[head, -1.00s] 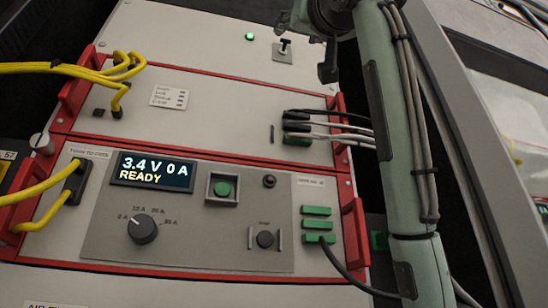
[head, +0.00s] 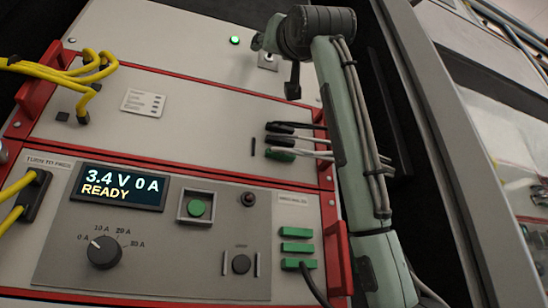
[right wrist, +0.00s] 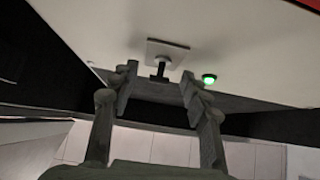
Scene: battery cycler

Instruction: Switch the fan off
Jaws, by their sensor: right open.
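The toggle switch sits on a small square plate (head: 267,61) on the upper white panel, right of a lit green lamp (head: 235,40). My right arm partly covers it in the head view. In the right wrist view, the plate (right wrist: 168,52) and its dark lever (right wrist: 160,71) show clearly, with the green lamp (right wrist: 209,79) beside them. My right gripper (right wrist: 158,82) is open and empty, its fingers on either side of the lever in the picture. Contact cannot be told. My left gripper is not in view.
Below is a cycler unit with a display (head: 121,187) reading 3.4 V 0 A READY, a dial (head: 104,252) and a green button (head: 196,208). Yellow cables (head: 50,72) hang at left. Cables (head: 300,135) plug in near my right arm. Red handles (head: 335,240) protrude.

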